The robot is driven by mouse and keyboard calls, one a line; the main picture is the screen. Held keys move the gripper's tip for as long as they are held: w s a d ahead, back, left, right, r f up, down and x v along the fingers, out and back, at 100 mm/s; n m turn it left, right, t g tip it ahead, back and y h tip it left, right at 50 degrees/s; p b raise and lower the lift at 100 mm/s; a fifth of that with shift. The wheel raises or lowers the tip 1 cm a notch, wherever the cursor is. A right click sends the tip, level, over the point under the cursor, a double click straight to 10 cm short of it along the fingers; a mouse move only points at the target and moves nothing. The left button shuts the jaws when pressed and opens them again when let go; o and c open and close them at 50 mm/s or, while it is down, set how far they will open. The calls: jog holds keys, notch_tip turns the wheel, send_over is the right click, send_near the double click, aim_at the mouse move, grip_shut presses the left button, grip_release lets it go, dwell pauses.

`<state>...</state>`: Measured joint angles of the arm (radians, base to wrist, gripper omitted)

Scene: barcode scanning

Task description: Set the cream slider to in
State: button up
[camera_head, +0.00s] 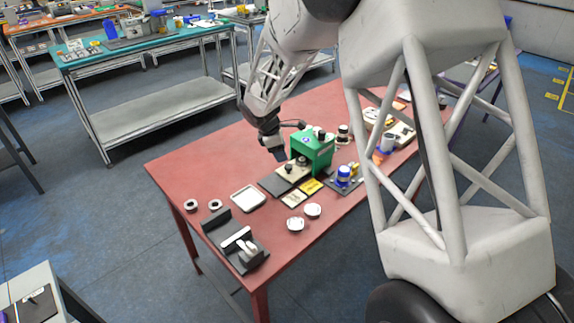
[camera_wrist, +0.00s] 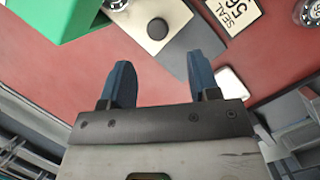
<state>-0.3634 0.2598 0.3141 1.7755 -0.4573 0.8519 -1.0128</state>
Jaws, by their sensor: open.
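A cream block with a round dark knob (camera_head: 291,171), which looks like the cream slider, sits on the red table in front of a green box. In the wrist view it shows as a pale plate with a black knob (camera_wrist: 157,29), just beyond my fingertips. My gripper (camera_head: 277,157) hangs above the table at the block's far left side. Any markings for the slider's positions are too small to read.
The green box (camera_head: 312,152) stands right behind the block. A dark plate (camera_head: 273,185) lies beside it, with a yellow card (camera_head: 310,187) in front. A white tray (camera_head: 248,198) and a dark fixture (camera_head: 248,258) are nearer the left. Bare red table (camera_head: 180,170) lies at the left.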

aim_at(289, 166)
jog(key=n, duration=0.3)
jog(key=shift+a+t+h, duration=0.25)
jog(key=shift+t+h, duration=0.05)
jog(key=shift+x, duration=3.85)
grip_shut()
jog(key=shift+d, duration=0.15)
